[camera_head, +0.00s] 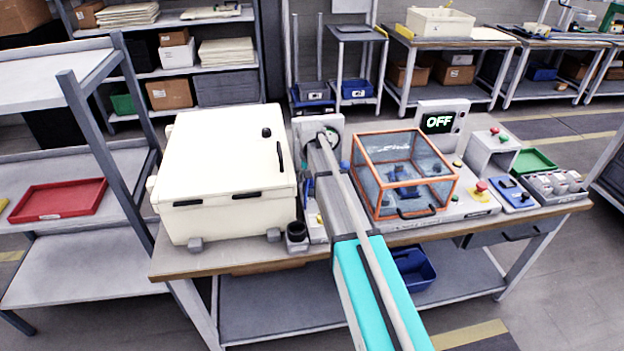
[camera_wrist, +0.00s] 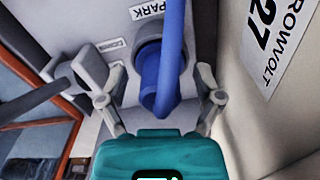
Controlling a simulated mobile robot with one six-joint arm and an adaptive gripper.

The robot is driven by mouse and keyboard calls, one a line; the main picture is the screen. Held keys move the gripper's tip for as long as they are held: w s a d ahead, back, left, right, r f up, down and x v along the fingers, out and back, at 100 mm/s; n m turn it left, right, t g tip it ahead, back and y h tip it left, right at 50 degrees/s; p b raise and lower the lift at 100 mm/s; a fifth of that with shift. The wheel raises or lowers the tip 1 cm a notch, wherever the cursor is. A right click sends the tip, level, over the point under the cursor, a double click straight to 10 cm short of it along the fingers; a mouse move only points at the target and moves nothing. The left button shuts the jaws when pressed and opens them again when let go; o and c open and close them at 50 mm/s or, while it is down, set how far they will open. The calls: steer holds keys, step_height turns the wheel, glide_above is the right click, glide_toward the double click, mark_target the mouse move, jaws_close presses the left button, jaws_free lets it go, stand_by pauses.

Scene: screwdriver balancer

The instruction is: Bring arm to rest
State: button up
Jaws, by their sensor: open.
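My gripper (camera_wrist: 150,88) is open in the wrist view, with one grey finger on each side of a blue tool (camera_wrist: 158,72). The fingers look apart from the tool's sides. The tool sits in a round grey holder (camera_wrist: 149,53) on a panel below a PARK label. A blue cord-like length runs up from it out of the picture. In the head view my arm reaches over the bench (camera_head: 215,262) to the narrow gap between the cream cabinet and the orange-framed box. My gripper is hidden there behind the arm.
The cream cabinet (camera_head: 222,172) stands close on the left of my arm. The orange-framed clear box (camera_head: 404,172) stands close on the right. A small black cup (camera_head: 297,231) stands near the bench's front edge. A shelf with a red tray (camera_head: 59,199) is at left.

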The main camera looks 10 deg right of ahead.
steer(key=shift+s, duration=0.1)
steer(key=s+d+r+n+p, duration=0.1)
steer(key=s+r+n+p, duration=0.1)
steer(key=s, duration=2.7)
steer(key=shift+r, duration=0.25)
steer(key=shift+d, duration=0.1)
stand_by(1.1)
